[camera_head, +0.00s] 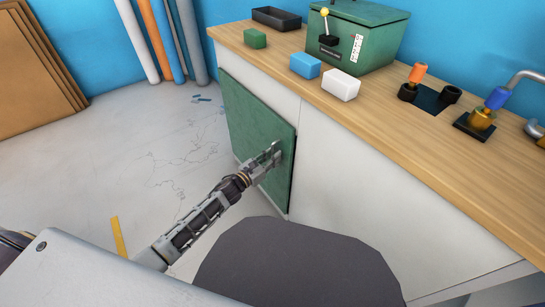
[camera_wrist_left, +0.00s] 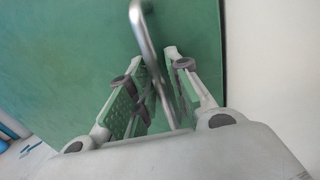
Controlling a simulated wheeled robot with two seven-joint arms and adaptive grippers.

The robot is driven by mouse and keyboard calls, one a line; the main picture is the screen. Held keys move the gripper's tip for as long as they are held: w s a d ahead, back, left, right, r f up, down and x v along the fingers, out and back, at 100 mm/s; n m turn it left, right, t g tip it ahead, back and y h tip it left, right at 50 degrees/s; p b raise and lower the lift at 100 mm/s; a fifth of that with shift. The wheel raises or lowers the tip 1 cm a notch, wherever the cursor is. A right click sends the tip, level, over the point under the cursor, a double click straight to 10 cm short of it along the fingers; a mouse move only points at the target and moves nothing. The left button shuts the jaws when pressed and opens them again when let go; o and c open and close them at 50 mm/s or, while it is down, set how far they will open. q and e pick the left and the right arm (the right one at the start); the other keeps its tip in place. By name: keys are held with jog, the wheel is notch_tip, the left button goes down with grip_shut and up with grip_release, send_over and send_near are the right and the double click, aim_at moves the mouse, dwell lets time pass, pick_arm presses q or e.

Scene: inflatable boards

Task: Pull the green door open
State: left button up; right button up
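The green door (camera_head: 258,130) is on the front of the white cabinet, under the wooden worktop. It looks closed or nearly so. It fills much of the left wrist view (camera_wrist_left: 60,60). Its metal bar handle (camera_head: 272,149) is near its right edge. My left gripper (camera_head: 268,160) is at the handle. In the left wrist view the handle (camera_wrist_left: 144,35) passes between the two fingers, with narrow gaps seen on both sides. The fingers look open around it. Whether a finger touches the bar is unclear. My right gripper is not in view.
The worktop (camera_head: 400,120) holds a green box (camera_head: 365,40), small blue (camera_head: 305,66), white (camera_head: 341,85) and green blocks (camera_head: 255,39), a black tray (camera_head: 276,18) and tools. Rolls (camera_head: 157,40) and brown boards (camera_head: 35,65) stand by the wall. The floor (camera_head: 150,160) left of the door is mostly clear.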

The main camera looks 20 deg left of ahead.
pick_arm(q)
grip_shut()
